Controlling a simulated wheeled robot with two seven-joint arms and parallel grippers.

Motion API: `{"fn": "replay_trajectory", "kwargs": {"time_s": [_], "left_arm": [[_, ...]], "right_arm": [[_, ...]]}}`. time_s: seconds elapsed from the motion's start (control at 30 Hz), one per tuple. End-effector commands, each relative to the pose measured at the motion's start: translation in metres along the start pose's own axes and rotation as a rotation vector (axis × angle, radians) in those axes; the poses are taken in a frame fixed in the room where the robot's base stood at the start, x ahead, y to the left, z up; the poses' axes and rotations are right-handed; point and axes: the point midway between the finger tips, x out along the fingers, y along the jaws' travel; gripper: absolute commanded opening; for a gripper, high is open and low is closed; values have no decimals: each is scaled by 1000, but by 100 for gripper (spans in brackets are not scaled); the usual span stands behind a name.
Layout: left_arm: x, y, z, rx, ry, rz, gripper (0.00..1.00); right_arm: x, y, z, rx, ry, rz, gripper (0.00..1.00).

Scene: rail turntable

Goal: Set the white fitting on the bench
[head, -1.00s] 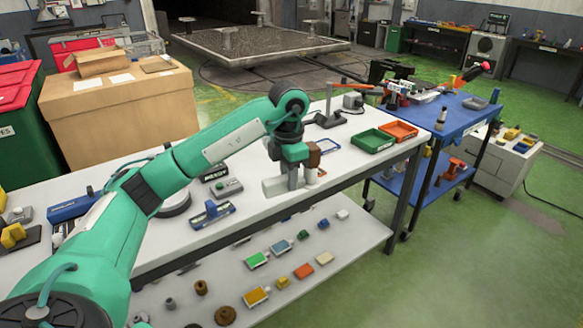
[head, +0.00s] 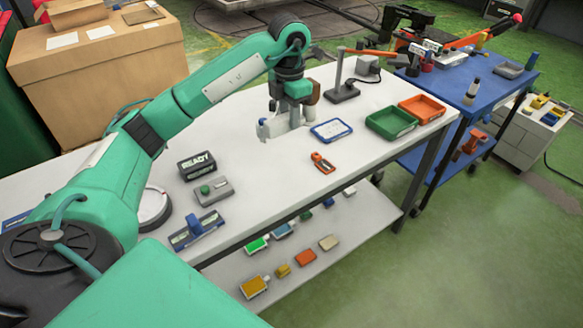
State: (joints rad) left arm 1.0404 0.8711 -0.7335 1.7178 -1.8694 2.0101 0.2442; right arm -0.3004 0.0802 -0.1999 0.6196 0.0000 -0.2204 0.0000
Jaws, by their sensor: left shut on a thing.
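The white fitting (head: 270,129) is a pale piece low between the fingers of my left gripper (head: 291,116), in the middle of the head view. The gripper is shut on it, pointing down over the white bench (head: 253,181). The fingers and the bench's own white hide part of the fitting's outline. I cannot tell whether its underside touches the bench top. A small blue spot shows beside the fitting. My right gripper is not in view.
A blue-framed tablet (head: 331,130), an orange tool (head: 322,162), a green tray (head: 391,122) and an orange tray (head: 422,108) lie right of the gripper. A black READY sign (head: 197,166) stands left. Bare bench lies in front. A lamp stand (head: 342,90) is behind.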

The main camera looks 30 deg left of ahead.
Motion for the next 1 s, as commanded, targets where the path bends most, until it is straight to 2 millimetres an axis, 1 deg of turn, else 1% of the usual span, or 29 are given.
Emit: {"fn": "replay_trajectory", "kwargs": {"time_s": [0.03,0.1,0.27,0.5,0.6,0.7,0.87,1.0], "left_arm": [[9,-1,0,0,2,-3,1],[21,-1,-1,-1,3,-4,1],[54,0,-1,-2,4,-3,1],[113,0,-1,-3,3,-2,1],[131,0,-1,-2,1,-1,1],[142,0,0,-2,0,-2,1],[151,0,0,-2,0,0,1],[169,0,-1,-2,2,-2,1]], "right_arm": [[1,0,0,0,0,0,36],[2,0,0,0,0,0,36],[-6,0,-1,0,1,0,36],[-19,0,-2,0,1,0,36],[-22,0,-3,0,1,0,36],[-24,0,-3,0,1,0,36],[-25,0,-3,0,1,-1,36],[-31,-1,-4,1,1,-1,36]]}}
